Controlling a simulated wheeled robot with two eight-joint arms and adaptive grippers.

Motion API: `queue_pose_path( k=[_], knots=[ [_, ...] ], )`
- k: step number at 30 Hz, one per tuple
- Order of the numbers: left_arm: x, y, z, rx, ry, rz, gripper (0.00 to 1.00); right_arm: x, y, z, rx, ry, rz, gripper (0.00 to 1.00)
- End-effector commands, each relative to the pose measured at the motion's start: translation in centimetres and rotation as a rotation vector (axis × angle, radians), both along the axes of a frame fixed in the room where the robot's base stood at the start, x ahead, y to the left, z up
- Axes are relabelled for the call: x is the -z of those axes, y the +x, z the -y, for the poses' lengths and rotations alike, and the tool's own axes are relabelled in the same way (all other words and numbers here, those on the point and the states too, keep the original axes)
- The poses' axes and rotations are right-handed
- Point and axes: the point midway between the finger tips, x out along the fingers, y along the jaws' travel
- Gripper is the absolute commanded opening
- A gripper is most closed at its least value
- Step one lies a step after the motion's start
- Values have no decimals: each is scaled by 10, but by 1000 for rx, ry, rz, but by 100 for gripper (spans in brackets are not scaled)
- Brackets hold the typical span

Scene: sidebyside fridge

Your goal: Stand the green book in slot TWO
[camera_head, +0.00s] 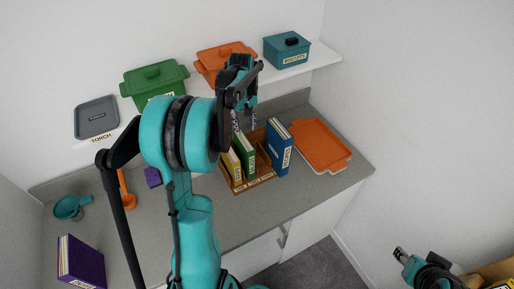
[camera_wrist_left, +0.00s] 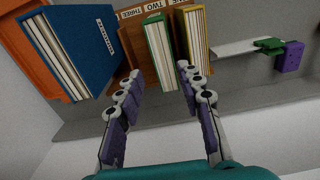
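The green book (camera_head: 249,156) stands in the wooden rack (camera_head: 239,189), in the middle place beside the yellow book (camera_head: 231,166). In the left wrist view the green book (camera_wrist_left: 156,48) lines up with the label TWO (camera_wrist_left: 153,8). The yellow book (camera_wrist_left: 193,35) lines up with ONE. My left gripper (camera_head: 246,126) is above the rack. Its fingers (camera_wrist_left: 158,82) are spread apart, with the green book's edge framed between and just beyond the tips; no contact shows. My right gripper (camera_head: 399,254) is at the lower right, away from the counter; its finger opening is unclear.
A blue book (camera_head: 280,148) stands right of the rack, beside an orange tray (camera_head: 320,146). The rack's third place looks empty. A purple book (camera_head: 82,262), teal funnel (camera_head: 70,207) and purple block (camera_head: 153,177) are on the left counter. A shelf with lidded containers (camera_head: 287,50) runs above.

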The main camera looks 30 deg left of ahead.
Motion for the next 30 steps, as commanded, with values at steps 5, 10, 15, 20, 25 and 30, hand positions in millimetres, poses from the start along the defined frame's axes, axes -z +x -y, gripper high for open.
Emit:
queue_pose_path(
  k=[5, 10, 15, 20, 25, 30],
  knots=[
    [-35, -19, 61, 188, 49, 91, 37, 0, 0, 0, 0, 0, 0, 40],
    [-61, -55, 130, 437, 121, 218, 37, 0, 0, 0, 0, 0, 0, 40],
    [-66, -101, 188, 681, 199, 346, 37, 0, 0, 0, 0, 0, 0, 40],
    [-55, -139, 227, 874, 267, 454, 37, 0, 0, 0, 0, 0, 0, 40],
    [-43, -160, 246, 994, 316, 525, 37, 0, 0, 0, 0, 0, 0, 40],
    [-39, -165, 251, 1027, 330, 545, 37, 0, 0, 0, 0, 0, 0, 40]
  ],
)
